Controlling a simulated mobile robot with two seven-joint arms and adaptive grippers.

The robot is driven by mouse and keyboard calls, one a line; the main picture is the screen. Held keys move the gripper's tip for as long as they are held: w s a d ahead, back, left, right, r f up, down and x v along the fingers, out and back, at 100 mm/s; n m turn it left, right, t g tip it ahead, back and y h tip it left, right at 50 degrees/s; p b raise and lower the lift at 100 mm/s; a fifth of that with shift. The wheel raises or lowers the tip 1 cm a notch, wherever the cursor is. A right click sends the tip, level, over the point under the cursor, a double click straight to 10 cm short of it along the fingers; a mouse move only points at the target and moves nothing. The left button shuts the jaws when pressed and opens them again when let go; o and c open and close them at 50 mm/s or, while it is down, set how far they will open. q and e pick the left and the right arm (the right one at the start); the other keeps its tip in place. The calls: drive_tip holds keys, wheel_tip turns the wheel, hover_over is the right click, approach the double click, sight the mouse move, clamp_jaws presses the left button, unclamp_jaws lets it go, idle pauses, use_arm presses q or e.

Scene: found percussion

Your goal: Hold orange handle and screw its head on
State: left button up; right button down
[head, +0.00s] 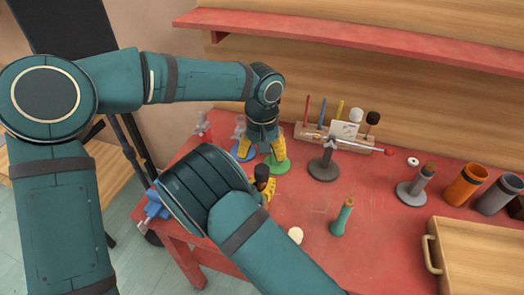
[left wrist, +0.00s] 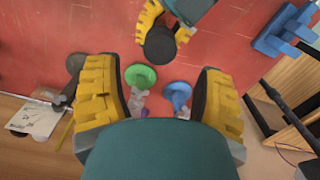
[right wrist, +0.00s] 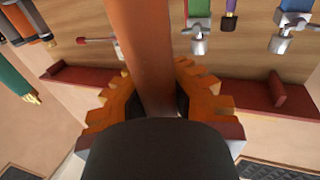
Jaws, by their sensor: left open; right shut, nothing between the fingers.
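My left gripper (head: 264,152) is open and empty above the red table, by the green and blue stands. My right gripper (head: 265,190) is lower and nearer, its fingers shut. A black round piece (head: 261,172) sits at its fingers, end-on in the left wrist view (left wrist: 160,43). In the right wrist view an orange bar, likely the orange handle (right wrist: 151,55), runs in line with my right fingers; their contact with it is hidden. I cannot tell whether the black piece is the handle's head or end.
The green (head: 277,166) and blue (head: 241,152) stands are under my left gripper.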

sight(262, 168)
use_arm(q)
drive_tip(key=shift+r+n, duration=0.25)
drive_tip(key=shift+n, duration=0.95)
drive_tip(key=shift+f, duration=0.1)
drive_tip(key=shift+f, duration=3.95)
clamp_jaws()
